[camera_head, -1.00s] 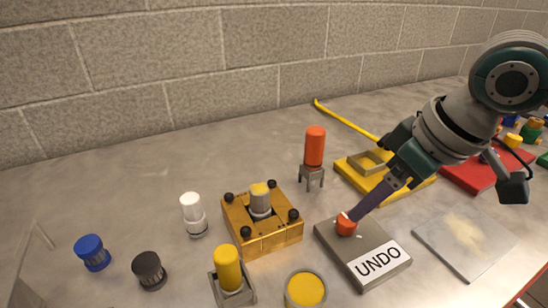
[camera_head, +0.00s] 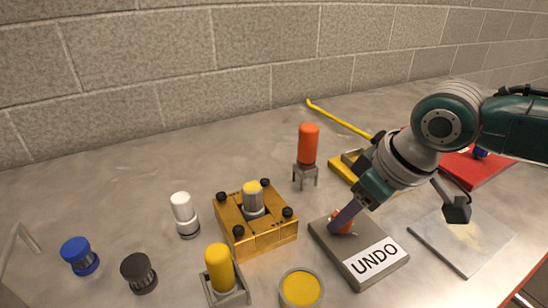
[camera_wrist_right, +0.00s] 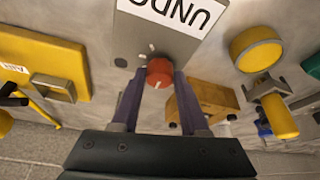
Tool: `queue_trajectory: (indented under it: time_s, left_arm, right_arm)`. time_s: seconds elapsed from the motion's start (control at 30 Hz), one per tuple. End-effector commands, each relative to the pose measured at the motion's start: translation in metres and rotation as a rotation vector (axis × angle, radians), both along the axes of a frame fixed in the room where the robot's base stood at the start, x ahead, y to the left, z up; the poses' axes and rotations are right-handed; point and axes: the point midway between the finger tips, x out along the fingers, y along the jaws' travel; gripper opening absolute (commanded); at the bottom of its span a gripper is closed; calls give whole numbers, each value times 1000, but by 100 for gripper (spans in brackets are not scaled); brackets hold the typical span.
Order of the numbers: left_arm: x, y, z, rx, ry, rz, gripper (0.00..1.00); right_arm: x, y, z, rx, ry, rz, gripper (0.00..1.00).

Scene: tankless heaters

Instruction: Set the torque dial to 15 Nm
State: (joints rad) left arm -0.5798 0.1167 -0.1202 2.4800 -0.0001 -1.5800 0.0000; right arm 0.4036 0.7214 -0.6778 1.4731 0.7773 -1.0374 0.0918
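The torque dial is a small red-orange knob (camera_head: 342,222) on top of a grey box (camera_head: 330,245) with a white "UNDO" label. My right gripper (camera_head: 342,218) comes down on it at a slant from the upper right. In the right wrist view the dial (camera_wrist_right: 160,72) sits between the purple fingertips (camera_wrist_right: 161,78), which appear to touch both its sides. Short white marks show on the box beside the dial. The scale numbers and the setting are not readable. My left gripper is not in view.
A brass block (camera_head: 265,236) with a yellow-topped cylinder (camera_head: 253,196) stands left of the box. An orange cylinder (camera_head: 308,145) on a grey stand is behind. A yellow tool (camera_head: 220,267) and a round yellow-topped tin (camera_head: 301,288) are in front. A flat grey plate (camera_head: 465,240) lies right.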

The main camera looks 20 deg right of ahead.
Motion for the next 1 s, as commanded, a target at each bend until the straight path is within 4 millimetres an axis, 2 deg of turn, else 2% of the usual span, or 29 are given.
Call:
queue_trajectory:
  time_s: [0.03, 0.37, 0.73, 1.0]
  left_arm:
    - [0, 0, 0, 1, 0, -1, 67]
    - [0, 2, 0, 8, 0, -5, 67]
    - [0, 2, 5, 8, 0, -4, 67]
    - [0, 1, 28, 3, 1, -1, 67]
  right_arm:
    - [0, 0, 0, 0, 0, 0, 37]
    - [0, 0, 0, 0, 0, 0, 0]
    - [0, 1, 1, 1, 0, -19, 0]
    - [-1, 3, 5, 4, 3, -147, 0]
